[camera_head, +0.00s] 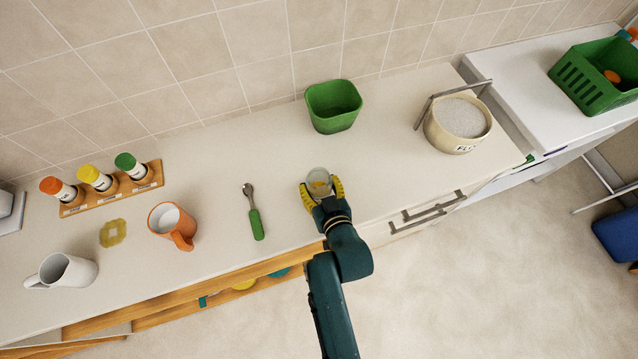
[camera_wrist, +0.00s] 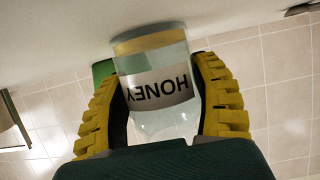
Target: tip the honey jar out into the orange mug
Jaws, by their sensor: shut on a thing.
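My gripper (camera_head: 321,193) is shut around the sides of the clear honey jar (camera_head: 318,175) at the counter's middle. In the wrist view my gripper's yellow ribbed fingers (camera_wrist: 165,105) flank the jar (camera_wrist: 157,75). Its HONEY label appears upside down there, as does the room, so the jar is upright. A shallow amber layer lies at its bottom. I cannot tell whether the jar touches the counter. The orange mug (camera_head: 184,233) stands upright on the counter, left of my gripper, its handle towards the front. Its inside looks pale.
A green bin (camera_head: 333,107) and a flour pot (camera_head: 457,123) stand right.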

